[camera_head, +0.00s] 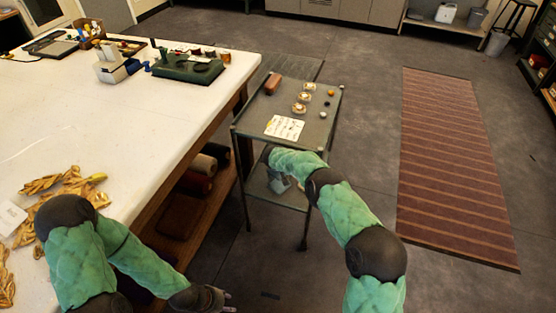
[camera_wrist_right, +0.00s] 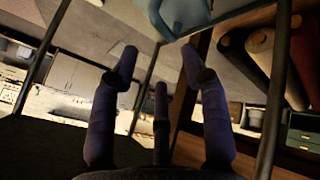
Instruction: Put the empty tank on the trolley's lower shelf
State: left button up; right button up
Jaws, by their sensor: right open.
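The trolley (camera_head: 310,127) stands right of the big table. Its lower shelf (camera_head: 289,199) is partly hidden by my right arm. My right arm reaches in under the top shelf, and my right gripper is hidden in the head view. A pale grey-blue thing, seemingly the tank (camera_head: 278,184), shows at the lower shelf just below my right wrist. In the right wrist view the light-blue tank (camera_wrist_right: 182,14) is at the top edge, against the shelf (camera_wrist_right: 228,14). My right gripper (camera_wrist_right: 158,68) is open, its fingers apart from the tank. My left gripper (camera_head: 222,298) is low beside the table; its fingers are unclear.
The trolley top holds a white card (camera_head: 284,128), a brown block (camera_head: 273,84) and several small items. The white table (camera_head: 120,120) carries golden leaves (camera_head: 62,190) and a green device (camera_head: 188,68). Fabric rolls (camera_head: 196,183) lie beneath. A striped rug (camera_head: 450,160) lies right on open floor.

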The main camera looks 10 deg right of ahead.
jog(key=shift+p+v, duration=0.35)
jog(key=shift+v, duration=1.3)
jog(key=s+a+f+m+g+y, duration=0.1)
jog(key=s+a+f+g+y, duration=0.2)
jog(key=s+f, duration=0.5)
jog(key=s+a+f+m+g+y, duration=0.15)
jog(key=s+a+f, duration=0.35)
jog(key=s, duration=0.7)
jog(key=s+a+r+m+g+y, duration=0.1)
jog(key=s+m, duration=0.2)
jog(key=s, duration=1)
jog(key=s+a+r+m+g+y, duration=0.1)
jog(key=s+m, duration=0.3)
jog(key=s, duration=1)
jog(key=shift+r, duration=0.45)
jog(key=shift+m, duration=0.25)
jog(key=shift+c, duration=0.7)
